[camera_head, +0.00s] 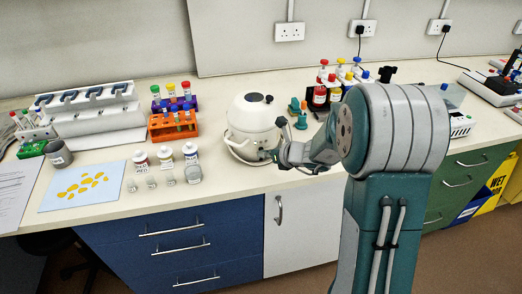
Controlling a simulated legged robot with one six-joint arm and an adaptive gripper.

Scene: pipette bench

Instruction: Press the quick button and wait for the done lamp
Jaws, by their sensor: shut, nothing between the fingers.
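A white, rounded machine with a domed lid (246,113) stands on the bench at the middle of the view, and a small dark spot shows on its top. I take it for the device with the quick button. My gripper (268,154) is at the right front side of this machine, shut and empty. It is very close to the casing; I cannot tell whether it touches. The quick button and the done lamp cannot be made out; my gripper and arm cover part of the machine's front right.
Capped bottles (192,155) and small vials stand left of the machine. An orange tube rack (173,126) is behind them, and a blue sheet (84,186) with yellow discs lies further left. Red-capped bottles (319,95) stand behind my arm. The bench's front strip (225,190) is clear.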

